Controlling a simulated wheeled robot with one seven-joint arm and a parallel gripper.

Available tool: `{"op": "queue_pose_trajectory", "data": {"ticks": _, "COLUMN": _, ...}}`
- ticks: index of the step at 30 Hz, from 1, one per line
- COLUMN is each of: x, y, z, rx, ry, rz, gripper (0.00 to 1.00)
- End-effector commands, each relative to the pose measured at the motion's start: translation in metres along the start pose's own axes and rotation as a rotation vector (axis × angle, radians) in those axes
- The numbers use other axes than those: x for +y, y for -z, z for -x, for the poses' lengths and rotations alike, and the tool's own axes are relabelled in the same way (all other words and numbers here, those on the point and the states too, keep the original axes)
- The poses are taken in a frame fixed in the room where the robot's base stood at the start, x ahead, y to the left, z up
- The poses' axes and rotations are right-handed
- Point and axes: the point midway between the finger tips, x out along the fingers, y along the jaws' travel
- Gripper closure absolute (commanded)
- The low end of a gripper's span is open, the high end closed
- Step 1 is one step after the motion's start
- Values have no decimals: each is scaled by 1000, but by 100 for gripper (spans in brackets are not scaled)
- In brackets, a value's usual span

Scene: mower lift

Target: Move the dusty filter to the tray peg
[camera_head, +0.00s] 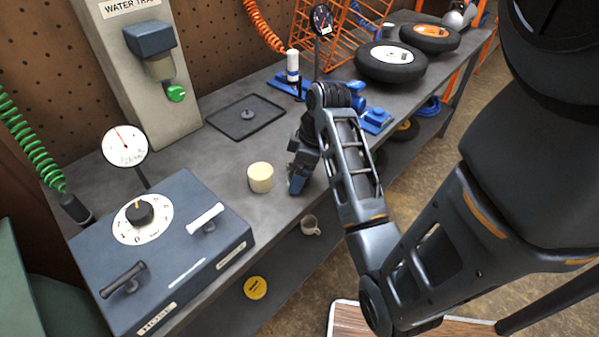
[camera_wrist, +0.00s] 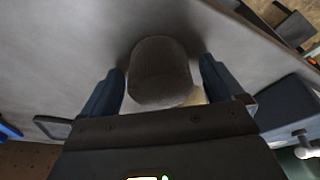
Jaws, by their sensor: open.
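The dusty filter, a short cream cylinder (camera_head: 261,177), stands upright on the bench. The flat dark tray (camera_head: 218,120) with a small central peg (camera_head: 247,113) lies farther back on the bench and carries no filter. My gripper (camera_head: 297,178) is low over the bench, just right of the filter in the head view. In the wrist view my gripper (camera_wrist: 162,88) has its two blue fingers spread. A shaded grey-brown cylinder, apparently the filter (camera_wrist: 160,68), shows between them with gaps at both sides. The far finger is largely hidden in the head view.
A blue-grey control box (camera_head: 165,250) with a dial and two handles stands front left. A gauge (camera_head: 125,146) rises behind it. Blue fittings (camera_head: 376,119) and black wheels (camera_head: 390,66) lie to the right. A mug (camera_head: 310,225) sits below the bench top.

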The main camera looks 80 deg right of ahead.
Motion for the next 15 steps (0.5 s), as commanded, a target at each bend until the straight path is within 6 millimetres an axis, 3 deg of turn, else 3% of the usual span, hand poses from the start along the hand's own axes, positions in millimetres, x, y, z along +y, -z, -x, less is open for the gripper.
{"op": "queue_pose_trajectory", "data": {"ticks": 2, "x": 0, "y": 0, "z": 0, "rx": 0, "ry": 0, "rz": 0, "gripper": 6}}
{"op": "queue_pose_trajectory", "data": {"ticks": 15, "x": 0, "y": 0, "z": 0, "rx": 0, "ry": 0, "rz": 0, "gripper": 47}}
